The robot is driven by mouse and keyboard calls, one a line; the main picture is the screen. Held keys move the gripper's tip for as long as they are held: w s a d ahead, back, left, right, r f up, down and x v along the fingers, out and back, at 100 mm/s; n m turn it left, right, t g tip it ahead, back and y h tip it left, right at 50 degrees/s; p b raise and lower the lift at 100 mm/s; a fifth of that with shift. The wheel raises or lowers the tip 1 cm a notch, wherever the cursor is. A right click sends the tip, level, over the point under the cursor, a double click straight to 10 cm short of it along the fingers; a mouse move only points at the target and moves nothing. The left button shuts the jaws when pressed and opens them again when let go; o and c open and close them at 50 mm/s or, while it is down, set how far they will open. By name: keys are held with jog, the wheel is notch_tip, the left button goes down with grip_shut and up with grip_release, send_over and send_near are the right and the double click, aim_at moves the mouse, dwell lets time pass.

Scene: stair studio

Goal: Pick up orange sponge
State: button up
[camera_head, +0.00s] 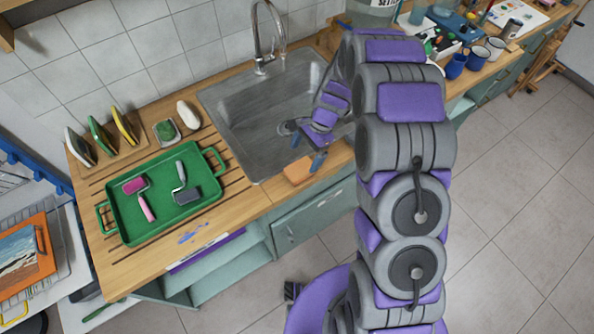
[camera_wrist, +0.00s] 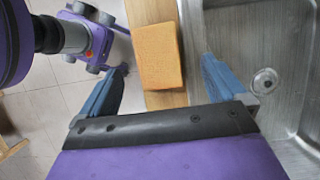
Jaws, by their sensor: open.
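The orange sponge (camera_head: 298,171) lies on the wooden counter strip in front of the sink, near the counter's front edge. In the wrist view the sponge (camera_wrist: 152,56) is a flat orange block on the wood, ahead of my gripper and roughly between the lines of its fingers. My gripper (camera_wrist: 158,82) is open and empty, with its two blue fingers spread apart. In the head view my gripper (camera_head: 308,150) is above the sink's front edge, close to the sponge. Whether it touches the sponge is not clear, but a gap shows in the wrist view.
The steel sink (camera_head: 250,115) with its tap (camera_head: 262,45) is behind the sponge. A green tray (camera_head: 120,205) with two rollers stands on the counter at left. Upright sponges (camera_head: 100,135) stand behind it. Blue mugs (camera_head: 455,67) stand at the far right. Open floor lies in front.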

aim_at(301, 168)
jog(key=shift+d+f, duration=0.3)
jog(key=shift+d, duration=0.2)
jog(key=shift+s+d+f, duration=0.1)
jog(key=shift+d+f, duration=0.05)
jog(key=shift+f, duration=0.1)
jog(key=x, duration=0.2)
jog(key=a+b+x, duration=0.1)
jog(key=x, duration=0.1)
jog(key=shift+f, duration=0.15)
jog(key=shift+a+f, duration=0.15)
jog(key=shift+a, duration=0.25)
jog(key=shift+d, duration=0.7)
jog(key=shift+a+f, duration=0.25)
jog(key=shift+a, duration=0.35)
jog(key=shift+d+r, duration=0.1)
jog(key=shift+d, duration=0.4)
jog(key=c, duration=0.5)
jog(key=shift+c, duration=1.4)
jog(key=shift+a, duration=0.3)
jog(key=shift+c, duration=1.4)
